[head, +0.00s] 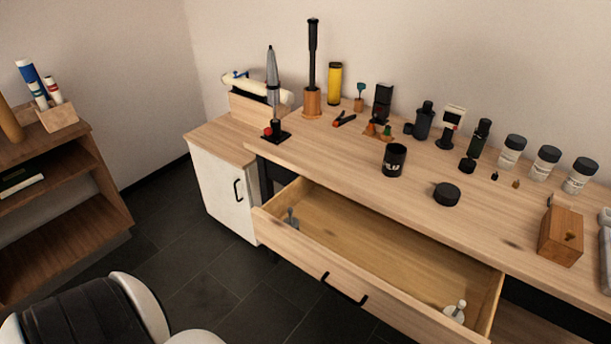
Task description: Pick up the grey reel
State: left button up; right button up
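No thing in the head view is clearly a grey reel. A small grey piece with an upright stem (290,220) stands in the left end of the open drawer (385,250). A paler grey-white piece with a knob (455,312) is in the drawer's right front corner. Both are too small to tell whether either is a reel. A dark, low round disc (446,195) lies on the tabletop (345,165) above the drawer. Neither of my grippers is in view.
A black mug (394,160) stands left of the disc. A wooden box (561,236) sits at the right. A white cabinet (222,190) adjoins the table. The drawer's middle and the dark floor (205,285) before it are clear.

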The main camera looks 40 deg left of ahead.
aim_at(291, 220)
jog(key=u, duration=1.1)
jog(key=z, duration=0.35)
